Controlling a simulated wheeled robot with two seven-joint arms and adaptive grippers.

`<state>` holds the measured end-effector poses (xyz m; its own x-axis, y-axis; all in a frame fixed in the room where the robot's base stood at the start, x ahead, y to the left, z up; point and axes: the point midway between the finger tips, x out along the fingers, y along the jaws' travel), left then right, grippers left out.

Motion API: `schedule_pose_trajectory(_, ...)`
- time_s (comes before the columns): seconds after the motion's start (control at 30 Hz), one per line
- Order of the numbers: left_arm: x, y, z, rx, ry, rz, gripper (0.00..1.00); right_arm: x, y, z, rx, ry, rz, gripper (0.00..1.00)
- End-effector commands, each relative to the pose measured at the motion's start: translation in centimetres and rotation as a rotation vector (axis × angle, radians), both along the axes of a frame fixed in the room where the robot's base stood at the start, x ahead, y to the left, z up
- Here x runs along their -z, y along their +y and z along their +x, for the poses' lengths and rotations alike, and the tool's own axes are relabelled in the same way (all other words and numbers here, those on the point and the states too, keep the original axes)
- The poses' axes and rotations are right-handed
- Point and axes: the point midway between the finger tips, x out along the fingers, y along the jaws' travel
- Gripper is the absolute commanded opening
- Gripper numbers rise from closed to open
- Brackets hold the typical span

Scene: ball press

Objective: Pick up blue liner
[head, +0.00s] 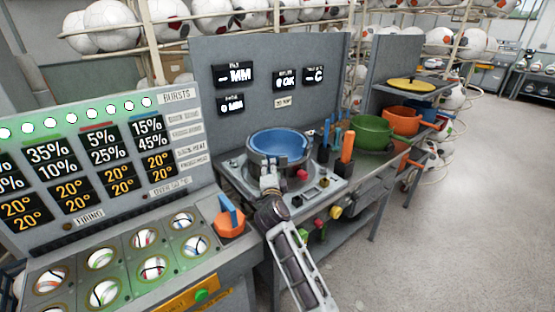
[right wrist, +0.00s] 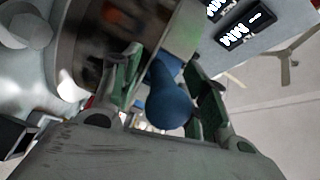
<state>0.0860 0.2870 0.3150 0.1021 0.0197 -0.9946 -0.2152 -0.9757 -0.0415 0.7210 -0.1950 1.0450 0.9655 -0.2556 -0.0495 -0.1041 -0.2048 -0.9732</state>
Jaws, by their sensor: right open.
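The blue liner (head: 284,144) is a round, bowl-like piece seated in a grey ring on the press at mid-table in the head view. My right gripper (head: 268,172) is at its near side, just below the rim. In the right wrist view a rounded blue part (right wrist: 170,98), seemingly of the liner, shows between the two open green-padded fingers of my right gripper (right wrist: 168,82). I cannot tell whether either finger touches it. My left gripper is not in view.
A green bowl (head: 371,133), an orange bowl (head: 401,120) and a yellow lid (head: 411,85) stand to the right. Upright orange and blue handles (head: 347,147) rise close beside the press. A control panel (head: 100,160) fills the left. Open floor (head: 470,210) lies right.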

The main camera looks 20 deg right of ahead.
Motion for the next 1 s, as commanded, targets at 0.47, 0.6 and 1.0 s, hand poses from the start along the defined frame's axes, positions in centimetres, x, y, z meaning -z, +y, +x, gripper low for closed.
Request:
schedule_pose_trajectory(0.47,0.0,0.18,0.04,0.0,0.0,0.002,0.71,0.03,-0.08,0.29,0.0,0.001,0.0,0.44)
schedule_pose_trajectory(0.6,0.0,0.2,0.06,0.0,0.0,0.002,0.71,0.03,-0.08,0.28,0.0,0.001,0.0,0.37)
schedule_pose_trajectory(1.0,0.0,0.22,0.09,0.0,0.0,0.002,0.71,0.05,-0.08,0.28,0.0,0.001,0.0,0.0)
